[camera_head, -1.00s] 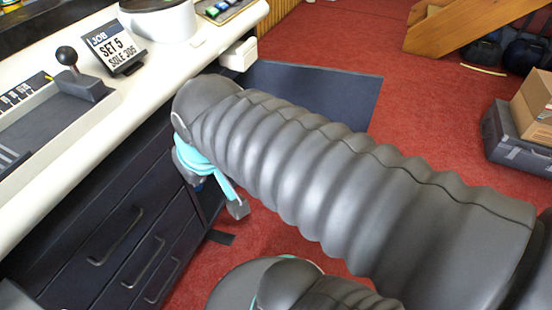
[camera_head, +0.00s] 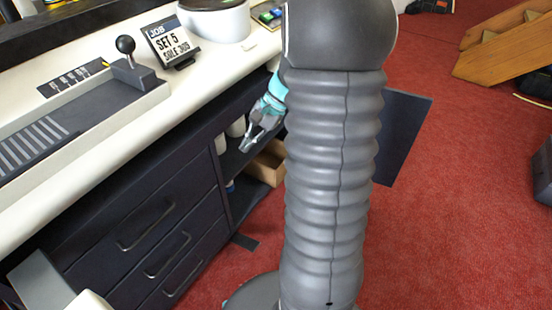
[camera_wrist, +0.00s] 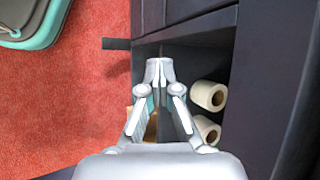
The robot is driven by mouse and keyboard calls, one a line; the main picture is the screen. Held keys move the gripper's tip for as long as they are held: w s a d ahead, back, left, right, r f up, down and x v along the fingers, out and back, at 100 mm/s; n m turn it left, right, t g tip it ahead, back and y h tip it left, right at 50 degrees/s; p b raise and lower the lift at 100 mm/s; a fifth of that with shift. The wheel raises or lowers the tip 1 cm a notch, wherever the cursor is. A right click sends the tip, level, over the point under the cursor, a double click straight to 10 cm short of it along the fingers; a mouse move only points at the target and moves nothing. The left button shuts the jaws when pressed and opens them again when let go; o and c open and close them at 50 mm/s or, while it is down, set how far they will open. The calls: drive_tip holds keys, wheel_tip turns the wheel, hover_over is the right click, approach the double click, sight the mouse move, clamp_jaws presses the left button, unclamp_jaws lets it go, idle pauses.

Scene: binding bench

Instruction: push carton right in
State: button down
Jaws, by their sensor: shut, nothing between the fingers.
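A tan cardboard carton (camera_head: 268,166) sits in the open shelf bay of the dark cabinet (camera_head: 232,208); it appears to stick out toward the right, and my arm hides part of it. In the wrist view only a small tan patch of the carton (camera_wrist: 151,130) shows behind my fingers. My gripper (camera_head: 246,146) is shut and empty, at the mouth of the bay, just left of and above the carton in the head view. It also shows in the wrist view (camera_wrist: 159,68), fingertips together. I cannot tell whether it touches the carton.
The white bench top (camera_head: 215,80) overhangs the cabinet.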

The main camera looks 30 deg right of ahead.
drive_tip(key=w+d+f+m+t+y+b, duration=0.1)
drive_tip(key=w+d+f+m+t+y, duration=0.15)
drive_tip(key=d+f+m, duration=0.5)
drive_tip(key=w+d+f+m+t+y, duration=0.2)
drive_tip(key=w+d+f+t, duration=0.2)
drive_tip(key=d+f, duration=0.7)
drive_tip(key=s+d+f+m+t+h, duration=0.1)
drive_tip(key=s+d+f+m+t, duration=0.25)
drive_tip(key=f, duration=0.35)
drive_tip(key=s+d+f+m+t+h, duration=0.2)
drive_tip(key=d+f+m, duration=0.15)
drive_tip(key=f, duration=0.45)
drive_tip(key=s+d+f+m+t+h, duration=0.1)
drive_tip(key=s+d+f+m+t, duration=0.15)
drive_tip(key=d+f, duration=0.35)
drive_tip(key=x, duration=1.4)
drive_tip(key=shift+a+f+m+t, duration=0.35)
drive_tip(key=shift+f+m, duration=0.05)
drive_tip(key=shift+w, duration=0.1)
